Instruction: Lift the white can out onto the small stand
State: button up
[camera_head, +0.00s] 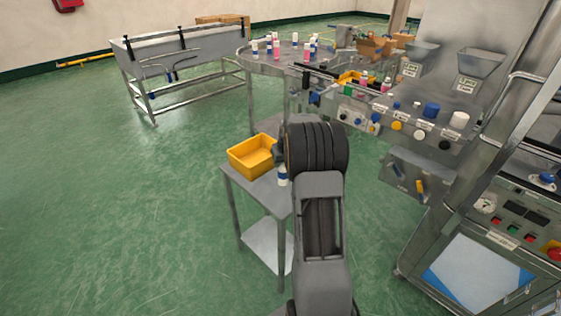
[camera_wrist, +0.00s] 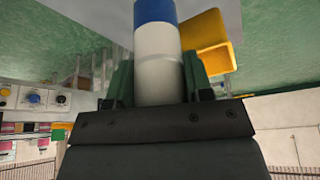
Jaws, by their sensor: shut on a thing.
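The white can with a blue band (camera_wrist: 158,62) is between the two fingers of my gripper (camera_wrist: 158,85) in the wrist view, and my gripper is shut on it. In the head view the can (camera_head: 283,172) shows just below and left of my dark wrist, over the small stand (camera_head: 229,184). The stand is a grey metal table with a lower shelf. Whether the can's base touches the stand top is unclear. My fingers are mostly hidden behind my wrist in the head view.
A yellow bin (camera_head: 252,156) sits on the stand, just left of the can. The machine bench (camera_head: 425,125) with knobs and several pink and white cans is at right. A round table (camera_head: 262,63) with cans is behind. Green floor at left is open.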

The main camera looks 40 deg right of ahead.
aim_at(284, 173)
notch_tip(284, 173, down, 2)
jog(key=shift+d+b, duration=0.15)
jog(key=shift+b, duration=0.35)
jog(key=shift+f+b, duration=1.25)
jog(key=shift+f, duration=0.6)
jog(key=shift+s+f+b, duration=0.1)
jog(key=shift+f+b, duration=0.35)
jog(key=o, duration=1.3)
jog(key=v, duration=1.3)
jog(key=shift+r, duration=0.4)
